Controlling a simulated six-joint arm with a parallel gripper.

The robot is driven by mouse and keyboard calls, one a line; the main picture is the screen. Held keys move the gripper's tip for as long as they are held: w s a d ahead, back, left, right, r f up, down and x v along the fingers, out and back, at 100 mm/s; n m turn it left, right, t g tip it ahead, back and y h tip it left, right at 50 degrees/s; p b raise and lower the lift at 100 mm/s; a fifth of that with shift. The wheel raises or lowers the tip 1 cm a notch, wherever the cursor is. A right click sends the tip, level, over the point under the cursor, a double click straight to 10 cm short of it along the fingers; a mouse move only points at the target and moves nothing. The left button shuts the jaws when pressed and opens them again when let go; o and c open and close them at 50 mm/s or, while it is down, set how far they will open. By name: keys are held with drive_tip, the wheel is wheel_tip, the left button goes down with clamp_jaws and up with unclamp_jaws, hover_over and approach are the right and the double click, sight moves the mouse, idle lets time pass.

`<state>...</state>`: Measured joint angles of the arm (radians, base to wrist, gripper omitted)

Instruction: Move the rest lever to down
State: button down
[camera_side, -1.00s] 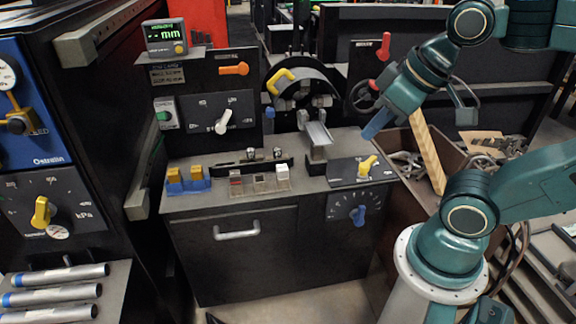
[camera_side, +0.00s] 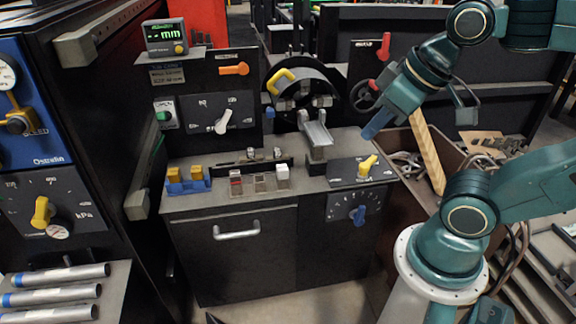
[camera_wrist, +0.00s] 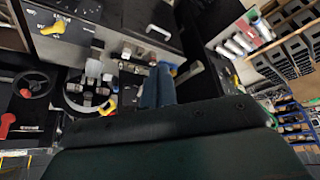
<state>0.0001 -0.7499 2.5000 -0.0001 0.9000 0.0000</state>
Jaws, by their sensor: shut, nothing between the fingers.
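No label that I can read marks the rest lever, so I cannot tell which handle it is. An orange lever (camera_side: 234,69) lies level on the black back panel. A red lever (camera_side: 385,45) stands upright on the panel at the back right; it also shows in the wrist view (camera_wrist: 6,122). A yellow handle (camera_side: 281,78) sits at the upper left of the round chuck. A yellow knob (camera_side: 367,164) is on the bench's right plate. My gripper (camera_side: 374,127) is shut and empty, its blue fingers above the bench's right end, apart from every handle. The fingers show in the wrist view (camera_wrist: 158,86).
A white-pointer dial (camera_side: 223,121), a blue knob (camera_side: 358,214) and a handwheel (camera_side: 364,96) are nearby. A brown bin (camera_side: 455,165) with a wooden strip stands right of the bench. Metal tubes (camera_side: 54,294) lie at the lower left. Air above the bench's middle is clear.

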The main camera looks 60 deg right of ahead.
idle(0.3)
drive_tip(key=w+d+f+m+g+h, duration=0.1)
drive_tip(key=w+d+f+m+g, duration=0.15)
drive_tip(key=w+d+m, duration=0.7)
drive_tip(key=w+d+f+m+g+h, duration=0.1)
drive_tip(key=w+d+f+m+g, duration=0.15)
drive_tip(key=w+d+m, duration=0.65)
drive_tip(key=s+d+f+m+g+y, duration=0.1)
drive_tip(key=s+d+f+m+g, duration=0.1)
drive_tip(key=s+d+f+m, duration=0.3)
drive_tip(key=s+d+f+m+g+y, duration=0.1)
drive_tip(key=s+d+f+m, duration=0.4)
drive_tip(key=d+f+m, duration=0.9)
drive_tip(key=d+f+g, duration=0.1)
drive_tip(key=d+f, duration=0.2)
drive_tip(key=d, duration=0.4)
drive_tip(key=shift+d+f, duration=0.25)
drive_tip(key=shift+s+f, duration=0.1)
drive_tip(key=shift+s, duration=0.05)
